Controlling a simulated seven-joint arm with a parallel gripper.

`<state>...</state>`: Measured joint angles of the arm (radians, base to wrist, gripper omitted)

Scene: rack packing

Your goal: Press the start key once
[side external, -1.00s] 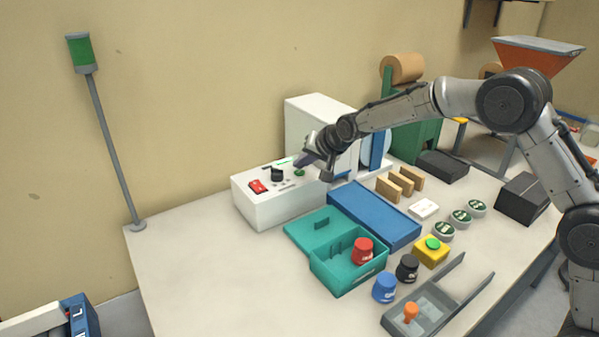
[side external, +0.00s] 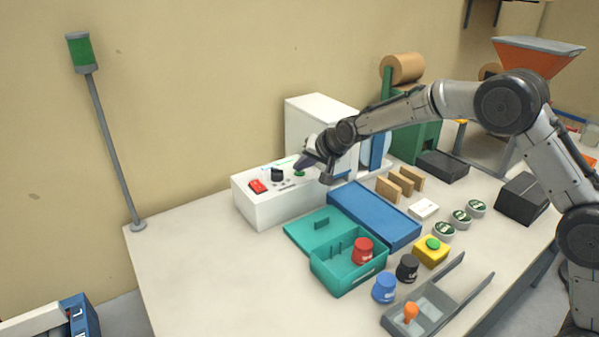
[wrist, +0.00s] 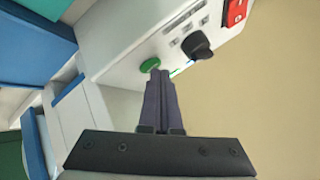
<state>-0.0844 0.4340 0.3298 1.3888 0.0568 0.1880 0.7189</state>
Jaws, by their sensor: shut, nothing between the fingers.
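The start key is most likely the round green button (side external: 299,173) on top of the white machine (side external: 262,207); no label on it is legible. The green button also shows in the wrist view (wrist: 150,65), just beyond my fingertips. My gripper (side external: 300,164) is shut and empty, its tips right at the button. In the wrist view my shut fingers (wrist: 158,73) point at the button's edge; I cannot tell whether they touch it. A black knob (side external: 277,174) and a red rocker switch (side external: 258,186) sit on the same panel.
A yellow box with a green button (side external: 432,243) stands on the table farther right. A blue slab (side external: 375,216) and a teal case (side external: 348,279) with a red-capped jar lie in front of the machine. The table's left front is clear. A green lamp (side external: 79,50) tops a pole.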

